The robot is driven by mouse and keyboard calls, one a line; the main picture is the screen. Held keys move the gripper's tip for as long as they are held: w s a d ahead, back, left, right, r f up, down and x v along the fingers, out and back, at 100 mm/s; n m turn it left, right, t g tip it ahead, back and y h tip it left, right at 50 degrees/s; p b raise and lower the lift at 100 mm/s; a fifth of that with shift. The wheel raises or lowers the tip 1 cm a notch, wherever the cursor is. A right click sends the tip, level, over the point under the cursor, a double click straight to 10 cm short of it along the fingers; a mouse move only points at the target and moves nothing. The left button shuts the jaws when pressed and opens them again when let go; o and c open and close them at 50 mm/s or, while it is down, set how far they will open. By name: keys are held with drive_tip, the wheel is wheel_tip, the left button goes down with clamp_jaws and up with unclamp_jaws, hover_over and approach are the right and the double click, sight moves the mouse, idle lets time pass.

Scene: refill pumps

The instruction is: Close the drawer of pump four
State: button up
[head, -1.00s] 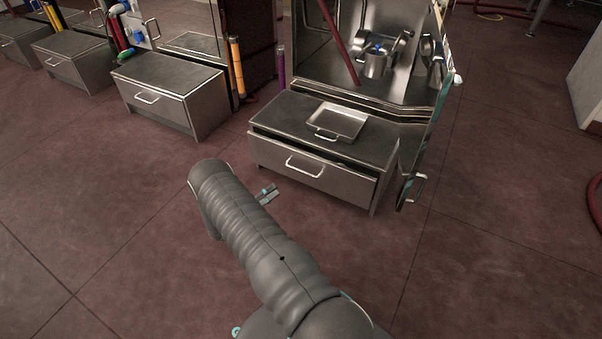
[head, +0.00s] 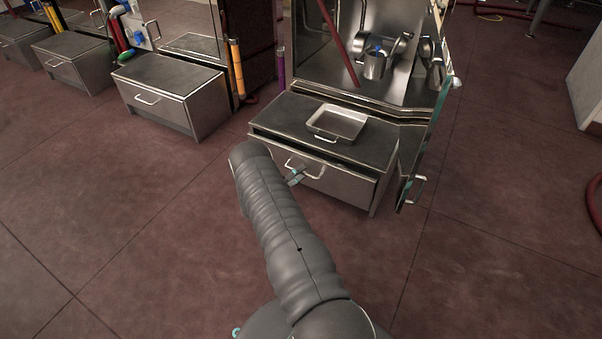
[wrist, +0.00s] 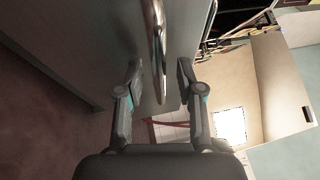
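The drawer (head: 340,183) under the nearest pump stands partly open, with a dark gap between its front and the counter top above. I see no number on this pump. Its bar handle (head: 313,173) is in the middle of the drawer front. My gripper (head: 296,177) is at the left end of that handle, partly hidden behind my arm. In the wrist view my gripper (wrist: 160,75) is open, with one finger on each side of the metal handle (wrist: 158,35). Whether a finger touches the handle, I cannot tell.
A shallow metal tray (head: 340,121) sits on the counter above the drawer. An open cabinet door (head: 425,150) with a handle stands at its right. Another drawer unit (head: 172,95) stands to the left. The floor (head: 130,220) in front is clear.

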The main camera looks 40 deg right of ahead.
sight(307, 165)
drive_tip(key=shift+d, duration=0.2)
clamp_jaws()
drive_tip(key=d+b, duration=0.1)
drive_tip(key=w+d+b, duration=0.2)
drive_tip(key=d, duration=0.1)
drive_tip(key=shift+d, duration=0.1)
idle(0.3)
unclamp_jaws()
drive_tip(key=shift+s+d, duration=0.1)
drive_tip(key=shift+s, duration=0.05)
